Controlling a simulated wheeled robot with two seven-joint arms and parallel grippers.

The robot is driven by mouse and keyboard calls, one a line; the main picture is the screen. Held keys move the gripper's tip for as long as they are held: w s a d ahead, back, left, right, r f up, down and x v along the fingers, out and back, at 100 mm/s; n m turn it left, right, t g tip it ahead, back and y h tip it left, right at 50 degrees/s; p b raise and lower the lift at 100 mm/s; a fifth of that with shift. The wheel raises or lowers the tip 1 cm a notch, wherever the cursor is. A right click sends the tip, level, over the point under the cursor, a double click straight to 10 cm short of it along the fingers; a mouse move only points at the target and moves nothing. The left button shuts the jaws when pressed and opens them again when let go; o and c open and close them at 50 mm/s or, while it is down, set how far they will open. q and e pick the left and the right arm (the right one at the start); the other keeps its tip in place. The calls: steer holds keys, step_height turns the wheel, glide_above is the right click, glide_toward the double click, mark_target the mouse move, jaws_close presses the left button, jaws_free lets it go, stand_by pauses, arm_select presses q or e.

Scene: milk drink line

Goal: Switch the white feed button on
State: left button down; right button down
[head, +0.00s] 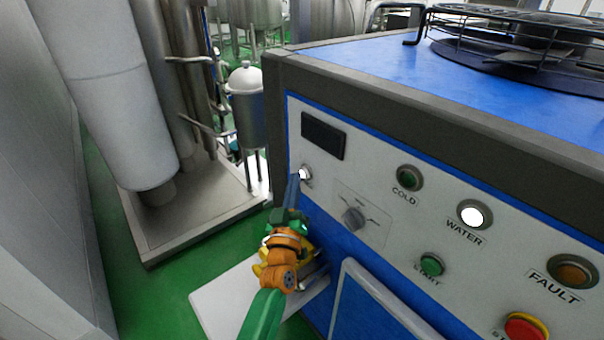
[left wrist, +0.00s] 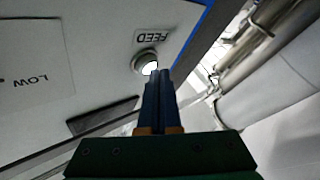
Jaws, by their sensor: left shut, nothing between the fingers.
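The white feed button (head: 304,174) sits in a metal ring at the left end of the control panel (head: 380,187), below a dark display. In the left wrist view the button (left wrist: 149,67) looks bright white beside the FEED label (left wrist: 151,36). My left gripper (head: 294,178) is shut and empty, its blue fingers right in front of the button. In the left wrist view the fingertips (left wrist: 160,74) overlap the lower edge of the button; I cannot tell whether they touch it. My right gripper is not in view.
A rotary selector (head: 353,218), a COLD lamp (head: 409,178), a bright WATER lamp (head: 474,215), a green START button (head: 431,265), a FAULT lamp (head: 571,271) and a red button (head: 525,328) are on the same panel. Steel tanks and pipes stand left of the cabinet.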

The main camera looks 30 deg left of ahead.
arm_select(q)
steer(key=shift+s+a, duration=0.25)
steer(key=shift+s, duration=0.35)
steer(key=s+a+p, duration=0.2)
steer(key=s+p, duration=0.1)
steer(key=s, duration=0.2)
steer(key=shift+s+a, duration=0.15)
steer(key=shift+s, duration=0.15)
